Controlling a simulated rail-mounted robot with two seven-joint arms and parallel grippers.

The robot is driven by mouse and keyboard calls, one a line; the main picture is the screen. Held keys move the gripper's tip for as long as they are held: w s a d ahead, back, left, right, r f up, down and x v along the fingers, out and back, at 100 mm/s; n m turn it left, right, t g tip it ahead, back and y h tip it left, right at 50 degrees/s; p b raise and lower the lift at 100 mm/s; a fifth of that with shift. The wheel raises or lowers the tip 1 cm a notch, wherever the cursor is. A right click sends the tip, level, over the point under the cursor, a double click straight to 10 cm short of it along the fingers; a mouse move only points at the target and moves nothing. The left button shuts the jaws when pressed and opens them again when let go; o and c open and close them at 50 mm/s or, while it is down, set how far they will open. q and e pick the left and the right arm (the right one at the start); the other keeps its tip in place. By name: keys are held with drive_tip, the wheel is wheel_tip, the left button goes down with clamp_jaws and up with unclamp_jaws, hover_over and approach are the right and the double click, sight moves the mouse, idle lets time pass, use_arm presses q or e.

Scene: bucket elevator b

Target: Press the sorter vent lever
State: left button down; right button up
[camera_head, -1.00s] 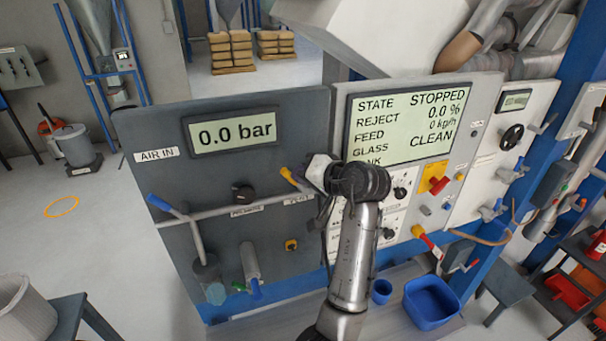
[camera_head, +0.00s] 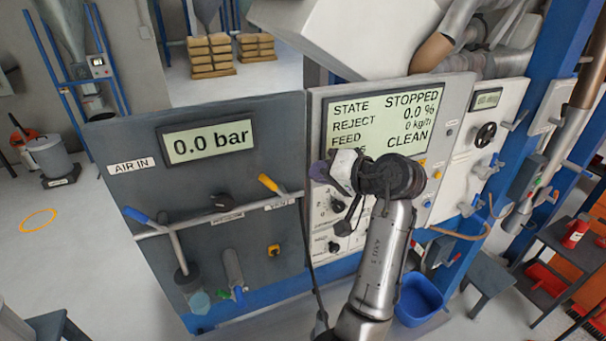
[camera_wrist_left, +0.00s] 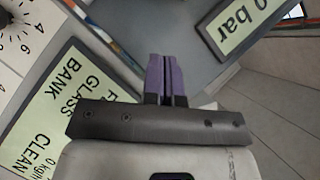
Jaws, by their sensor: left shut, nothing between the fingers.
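A yellow-handled lever (camera_head: 268,183) sits at the right of the dark grey air panel (camera_head: 240,150), above a small label too blurred to read. A blue-handled lever (camera_head: 135,214) is at that panel's left. I cannot tell surely which one is the sorter vent lever. My left gripper (camera_head: 345,168) is in front of the white status panel, to the right of the yellow handle and apart from it. My right gripper is not in view.
The status display (camera_head: 385,120) reads STOPPED; the pressure display (camera_head: 208,142) reads 0.0 bar. Open floor lies left.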

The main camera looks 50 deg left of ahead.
use_arm(q)
drive_tip(key=v, duration=0.3)
idle(0.8)
